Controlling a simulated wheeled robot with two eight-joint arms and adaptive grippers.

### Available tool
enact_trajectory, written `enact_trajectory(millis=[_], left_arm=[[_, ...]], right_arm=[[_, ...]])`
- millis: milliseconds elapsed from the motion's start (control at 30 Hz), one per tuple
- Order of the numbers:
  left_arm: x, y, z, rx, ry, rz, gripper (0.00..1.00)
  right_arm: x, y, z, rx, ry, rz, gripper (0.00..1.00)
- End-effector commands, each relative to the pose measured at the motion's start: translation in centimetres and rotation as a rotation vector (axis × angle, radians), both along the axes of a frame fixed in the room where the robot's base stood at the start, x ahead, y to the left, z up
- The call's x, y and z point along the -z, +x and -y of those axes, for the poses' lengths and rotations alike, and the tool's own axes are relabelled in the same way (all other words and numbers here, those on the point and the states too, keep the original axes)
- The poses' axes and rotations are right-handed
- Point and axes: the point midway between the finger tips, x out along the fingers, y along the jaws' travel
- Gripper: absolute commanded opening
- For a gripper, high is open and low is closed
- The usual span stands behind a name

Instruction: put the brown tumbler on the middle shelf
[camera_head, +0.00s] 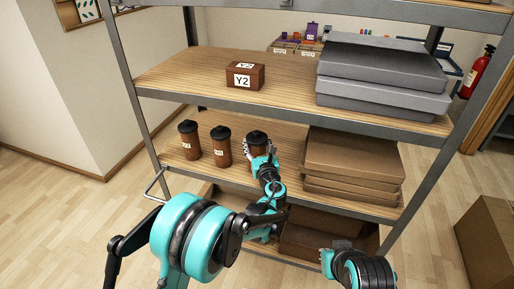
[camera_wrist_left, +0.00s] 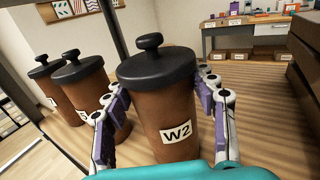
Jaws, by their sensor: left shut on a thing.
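The brown tumbler marked W2 (camera_wrist_left: 178,112) has a black knobbed lid and is upright between the fingers of my left gripper (camera_wrist_left: 160,95) in the left wrist view. In the head view the left gripper (camera_head: 259,156) is shut on this tumbler (camera_head: 257,148) at the shelf with the other tumblers. The hand hides its lower part, so I cannot tell whether its base touches the board. Two similar tumblers (camera_head: 190,146) (camera_head: 221,152) stand to its left on the middle shelf (camera_head: 173,160).
The shelf above holds a brown box marked Y2 (camera_head: 245,76) and grey boxes (camera_head: 375,75). Flat cardboard boxes (camera_head: 352,160) lie to the right of the tumblers. A rack post (camera_head: 128,85) stands at the left. A carton (camera_head: 488,240) sits on the floor at right.

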Motion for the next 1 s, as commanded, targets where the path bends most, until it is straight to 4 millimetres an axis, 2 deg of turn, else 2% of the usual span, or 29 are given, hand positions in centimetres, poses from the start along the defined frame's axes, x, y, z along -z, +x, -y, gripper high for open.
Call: enact_trajectory(millis=[333,367,433,833,1000], left_arm=[[0.4,0.0,0.0,0.000,0.001,0.000,0.03],[0.5,0.0,0.0,0.000,0.000,0.000,0.59],[0.4,0.0,0.0,0.000,0.000,0.000,0.78],[-0.2,0.0,0.0,0.000,0.000,0.000,0.78],[-0.1,-2.9,0.7,0.002,0.000,0.000,0.78]], right_arm=[[0.3,0.0,0.0,0.000,0.000,0.000,0.00],[0.3,0.0,0.0,0.000,0.000,0.000,0.00],[0.3,0.0,0.0,0.000,0.000,0.000,0.00],[-0.3,0.0,0.0,0.000,0.000,0.000,0.00],[-0.7,0.0,0.0,0.000,0.000,0.000,0.00]])
